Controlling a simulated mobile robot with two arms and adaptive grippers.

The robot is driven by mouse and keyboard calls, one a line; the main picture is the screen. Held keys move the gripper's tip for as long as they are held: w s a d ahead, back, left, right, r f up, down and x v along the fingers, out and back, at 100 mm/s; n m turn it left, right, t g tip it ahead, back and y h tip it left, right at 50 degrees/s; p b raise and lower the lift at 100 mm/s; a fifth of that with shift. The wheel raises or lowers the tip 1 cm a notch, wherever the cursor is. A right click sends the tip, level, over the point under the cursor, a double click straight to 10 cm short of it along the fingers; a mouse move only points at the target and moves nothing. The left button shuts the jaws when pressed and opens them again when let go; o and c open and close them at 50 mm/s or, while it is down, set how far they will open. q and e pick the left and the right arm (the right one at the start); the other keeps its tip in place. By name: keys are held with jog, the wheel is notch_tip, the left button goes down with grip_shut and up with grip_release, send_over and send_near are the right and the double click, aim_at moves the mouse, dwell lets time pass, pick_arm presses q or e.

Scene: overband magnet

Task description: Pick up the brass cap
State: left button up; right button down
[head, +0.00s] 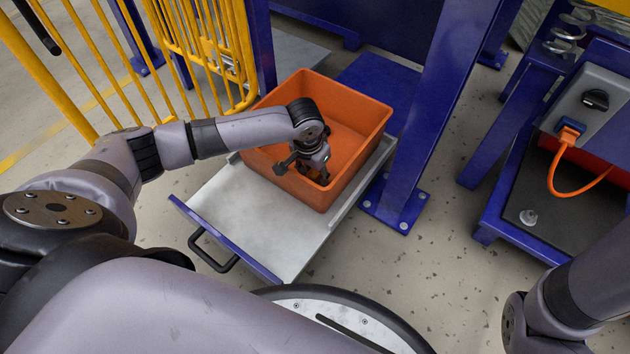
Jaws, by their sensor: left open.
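I cannot make out a brass cap for certain in the head view. My left gripper (303,172) is open and points down into the orange bin (357,100), near its front wall. The wrist and fingers cover that part of the bin, so anything right beneath them is hidden. The visible part of the bin floor looks bare. My right gripper is out of the picture; only part of the right arm shows at the lower right.
The bin stands on a grey pull-out tray (235,213) with a black handle (213,255). A blue post (425,120) rises right of it, and a yellow fence (190,45) stands left. A small metal knob (528,216) sits on a dark panel, below a grey box with an orange cable (558,185).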

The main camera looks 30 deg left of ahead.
pick_arm(q)
grip_shut()
dwell(0.6)
